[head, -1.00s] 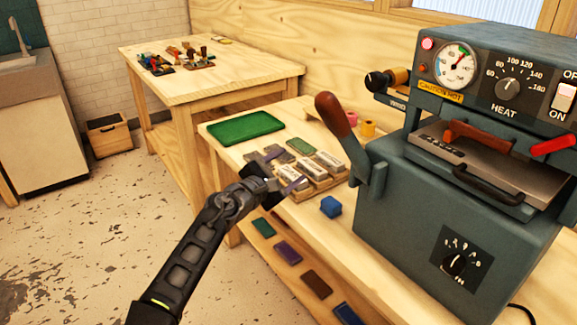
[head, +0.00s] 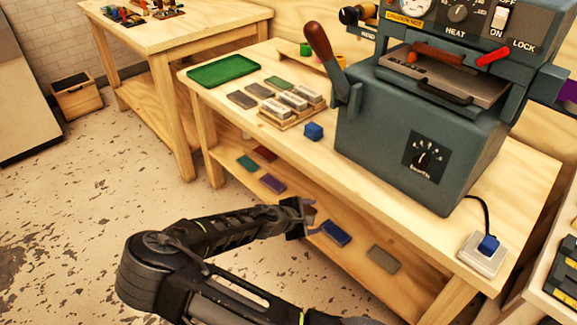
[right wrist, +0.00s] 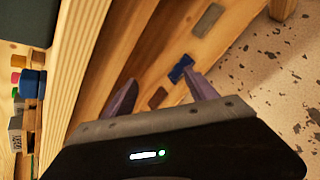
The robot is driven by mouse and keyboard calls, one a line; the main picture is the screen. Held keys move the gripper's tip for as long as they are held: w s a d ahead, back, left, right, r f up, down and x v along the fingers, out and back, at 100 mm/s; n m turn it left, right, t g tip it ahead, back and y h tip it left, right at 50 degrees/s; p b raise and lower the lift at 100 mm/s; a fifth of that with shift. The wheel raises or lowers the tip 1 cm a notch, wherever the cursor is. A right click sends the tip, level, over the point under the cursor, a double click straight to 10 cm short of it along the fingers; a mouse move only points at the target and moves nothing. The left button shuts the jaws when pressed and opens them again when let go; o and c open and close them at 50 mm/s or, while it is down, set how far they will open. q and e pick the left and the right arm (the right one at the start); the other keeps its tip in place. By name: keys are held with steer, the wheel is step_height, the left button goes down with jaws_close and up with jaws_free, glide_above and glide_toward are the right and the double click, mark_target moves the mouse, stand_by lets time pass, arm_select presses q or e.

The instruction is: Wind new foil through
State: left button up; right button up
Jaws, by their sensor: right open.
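The grey-blue foil machine (head: 415,135) stands on the wooden bench, its lever with a brown knob raised at the left. A spool (head: 352,15) sits at its upper left. A green roll (head: 306,49) and a yellow roll (head: 341,60) stand behind the lever, partly hidden. My right gripper (head: 312,215) is open and empty, in front of the bench edge by the lower shelf. In the right wrist view its fingers (right wrist: 162,95) are spread, with a blue slab (right wrist: 180,68) beyond them on the shelf. My left gripper is not in view.
The lower shelf (head: 305,258) holds several flat coloured slabs. Open floor lies left.

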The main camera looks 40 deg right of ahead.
steer(key=s+a+f+m+g+y+p, duration=0.3)
steer(key=s+a+f+m+y, duration=0.25)
steer(key=s+a+f, duration=0.95)
steer(key=s+a+r+m+y+p, duration=0.1)
steer(key=a+y, duration=0.1)
steer(key=a, duration=0.4)
steer(key=s+a+r+m+t+y+p, duration=0.1)
steer(key=a+m+y, duration=0.1)
steer(key=a, duration=0.5)
steer(key=s+a+r+m+y, duration=0.1)
steer(key=s+a+r+y, duration=0.15)
steer(key=a, duration=0.35)
arm_select(q)
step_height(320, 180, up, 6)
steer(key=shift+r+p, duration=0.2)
steer(key=shift+p, duration=0.25)
arm_select(e)
steer(key=w+a+r+m+t+y, duration=0.1)
steer(key=w+a+r+m+y, duration=0.1)
steer(key=a, duration=0.6)
step_height(320, 180, up, 2)
steer(key=shift+w+r+t+y, duration=0.2)
steer(key=shift+w+t+y, duration=0.15)
steer(key=shift+w, duration=0.2)
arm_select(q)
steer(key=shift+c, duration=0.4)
arm_select(e)
steer(key=shift+c, duration=0.5)
